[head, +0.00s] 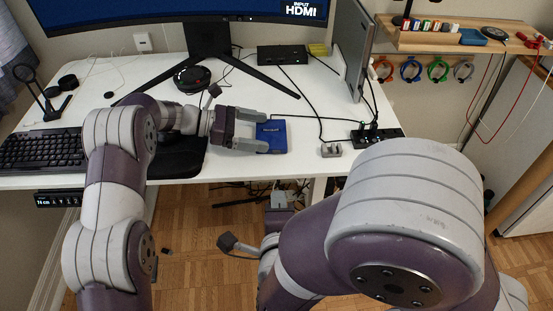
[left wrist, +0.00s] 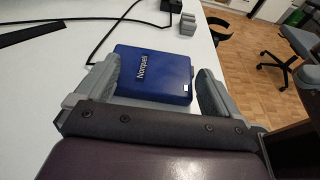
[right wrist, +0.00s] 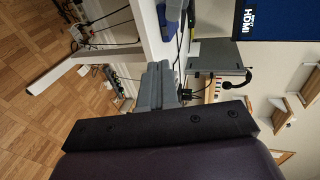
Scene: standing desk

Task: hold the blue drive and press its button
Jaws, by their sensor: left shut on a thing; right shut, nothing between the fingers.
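The blue drive (head: 272,136) lies flat at the front edge of the white desk. My left gripper (head: 258,131) reaches it from the left and is shut on it. In the left wrist view the drive (left wrist: 152,75) shows white lettering on top and a small white mark on its near right corner; I cannot tell whether this is the button. The fingers (left wrist: 160,85) stand along its two sides. My right gripper (right wrist: 157,87) is shut and empty, lower than the desk top and in front of its edge. The drive (right wrist: 172,15) also shows in the right wrist view.
A small grey block (head: 331,149) and a black power strip (head: 377,136) lie right of the drive. A keyboard (head: 42,150) lies at the left. The monitor stand (head: 208,45) and a black box (head: 282,54) are behind. Black cables cross the desk near the drive.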

